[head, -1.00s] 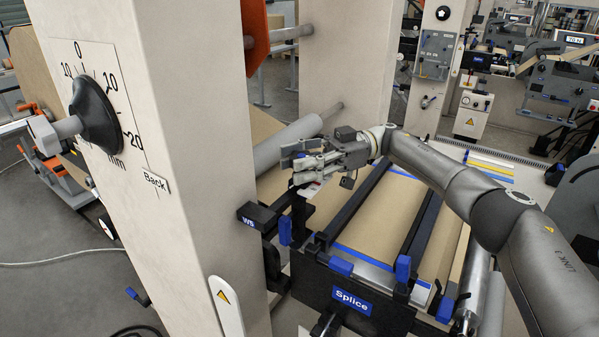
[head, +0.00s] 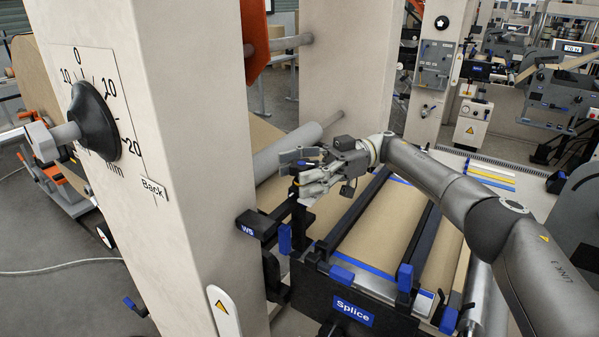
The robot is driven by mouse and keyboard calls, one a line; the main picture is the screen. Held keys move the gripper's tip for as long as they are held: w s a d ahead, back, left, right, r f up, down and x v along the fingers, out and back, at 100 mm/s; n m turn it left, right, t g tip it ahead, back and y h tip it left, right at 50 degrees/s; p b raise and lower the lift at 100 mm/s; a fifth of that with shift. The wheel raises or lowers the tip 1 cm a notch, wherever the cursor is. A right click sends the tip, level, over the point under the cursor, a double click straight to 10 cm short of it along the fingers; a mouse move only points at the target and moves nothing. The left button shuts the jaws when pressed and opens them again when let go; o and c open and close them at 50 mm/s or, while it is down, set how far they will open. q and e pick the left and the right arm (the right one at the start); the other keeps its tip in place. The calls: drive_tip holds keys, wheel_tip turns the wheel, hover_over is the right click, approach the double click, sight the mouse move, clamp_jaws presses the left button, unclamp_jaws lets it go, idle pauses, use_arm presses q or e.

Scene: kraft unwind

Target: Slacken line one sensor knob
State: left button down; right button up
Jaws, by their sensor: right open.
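A black round knob (head: 95,122) on a grey shaft stands out from the near cream post, in front of a mm scale plate. A black block marked WS (head: 258,225) sits on the right side of that post, over the edge of the splice table. I see no label reading line one or sensor, so I cannot tell which part is the sensor knob. My right gripper (head: 294,168) is open and empty, above and to the right of the WS block, with its fingers pointing left. It partly hides the dark bar behind it. My left gripper is out of view.
The splice table (head: 354,312) with blue clamps and brown paper lies below my right arm. A grey roller (head: 285,150) runs behind the gripper. The cream post (head: 195,190) stands close on the left. Machines and panels fill the back right.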

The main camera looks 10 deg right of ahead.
sight(299, 164)
drive_tip(key=shift+r, duration=0.1)
wheel_tip(299, 164, up, 10)
drive_tip(key=shift+f, duration=0.1)
idle(0.3)
